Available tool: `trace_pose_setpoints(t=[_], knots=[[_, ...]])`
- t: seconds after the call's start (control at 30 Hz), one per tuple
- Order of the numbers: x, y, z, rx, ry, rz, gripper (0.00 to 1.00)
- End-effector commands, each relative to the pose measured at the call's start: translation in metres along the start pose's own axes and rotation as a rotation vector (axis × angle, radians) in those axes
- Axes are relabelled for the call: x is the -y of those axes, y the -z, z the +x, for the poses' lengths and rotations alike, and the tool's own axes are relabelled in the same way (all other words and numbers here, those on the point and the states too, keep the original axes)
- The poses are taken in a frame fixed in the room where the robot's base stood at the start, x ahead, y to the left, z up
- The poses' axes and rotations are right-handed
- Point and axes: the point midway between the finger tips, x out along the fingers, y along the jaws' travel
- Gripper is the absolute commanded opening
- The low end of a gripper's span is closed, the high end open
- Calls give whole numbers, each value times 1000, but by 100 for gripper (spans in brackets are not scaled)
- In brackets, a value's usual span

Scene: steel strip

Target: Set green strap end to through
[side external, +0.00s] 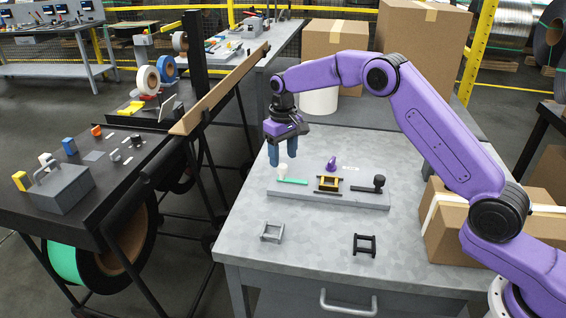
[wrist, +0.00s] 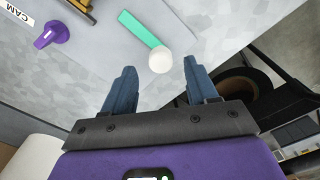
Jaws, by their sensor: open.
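The green strap end (side external: 293,181) lies flat on the grey fixture plate (side external: 350,200), with a round white knob (side external: 282,171) at its left end. In the wrist view the green strap (wrist: 138,28) runs up and left from the white knob (wrist: 160,61). A yellow and black buckle frame (side external: 328,183) stands on the plate to the right of the strap. A purple cam knob (side external: 331,163) is behind it, also in the wrist view (wrist: 51,34). My gripper (side external: 283,162) is open and empty above the plate's left end, its blue fingers pointing down, apart from the knob.
A black-knobbed lever (side external: 379,184) is at the plate's right end. A grey frame (side external: 271,232) and a black frame (side external: 364,244) lie on the table in front. Cardboard boxes (side external: 333,45) stand behind, and a box (side external: 450,225) is at right.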

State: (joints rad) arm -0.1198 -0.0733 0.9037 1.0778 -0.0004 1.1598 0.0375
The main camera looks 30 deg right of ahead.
Motion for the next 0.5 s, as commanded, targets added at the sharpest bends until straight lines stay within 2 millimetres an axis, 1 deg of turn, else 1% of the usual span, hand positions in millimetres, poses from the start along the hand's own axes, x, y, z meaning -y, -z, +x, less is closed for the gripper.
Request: trace_pose_setpoints(t=[0.03, 0.2, 0.33, 0.5], knots=[[0, -1, 8, 4, 0, 0, 58], [0, 0, 25, 1, 0, 0, 58], [0, 0, 31, 0, 0, 0, 58], [0, 0, 32, 0, 0, 0, 58]])
